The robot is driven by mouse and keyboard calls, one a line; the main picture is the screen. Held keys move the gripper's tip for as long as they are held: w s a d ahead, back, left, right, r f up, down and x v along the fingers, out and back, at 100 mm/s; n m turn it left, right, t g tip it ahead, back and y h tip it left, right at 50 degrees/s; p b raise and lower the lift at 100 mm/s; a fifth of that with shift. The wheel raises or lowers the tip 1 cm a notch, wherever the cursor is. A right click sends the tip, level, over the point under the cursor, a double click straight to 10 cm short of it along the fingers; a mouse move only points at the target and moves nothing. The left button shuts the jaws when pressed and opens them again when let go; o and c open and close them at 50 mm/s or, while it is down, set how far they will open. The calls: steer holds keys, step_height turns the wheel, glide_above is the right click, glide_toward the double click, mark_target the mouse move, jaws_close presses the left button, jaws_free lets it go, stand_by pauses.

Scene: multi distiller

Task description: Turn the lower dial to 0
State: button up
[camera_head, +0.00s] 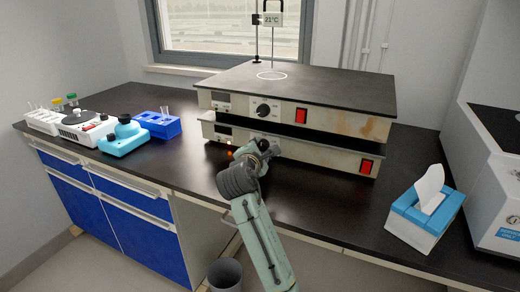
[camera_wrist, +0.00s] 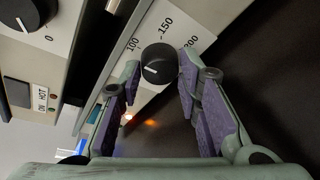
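The lower dial (camera_wrist: 159,63) is a round black knob on the lower heating unit's pale front panel (camera_wrist: 198,22). In the wrist view, the marks 100, 150 and 200 show beside it. My gripper (camera_wrist: 159,66) is open, with one purple-padded finger on each side of the knob. The fingertips are close to the knob's sides; I cannot tell whether they touch it. In the head view, my gripper (camera_head: 262,148) is at the lower unit's front and blocks a clear view of the lower dial.
The upper unit's dial (camera_head: 263,110) sits just above, also at the upper left of the wrist view (camera_wrist: 28,10). Red switches (camera_head: 301,115) (camera_head: 366,166) are to the right. A tissue box (camera_head: 425,213) stands at right. An orange light (camera_wrist: 150,123) glows nearby.

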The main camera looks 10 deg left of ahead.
steer(key=c, duration=0.6)
steer(key=shift+c, duration=0.2)
steer(key=shift+r+p, duration=0.1)
steer(key=shift+p, duration=0.2)
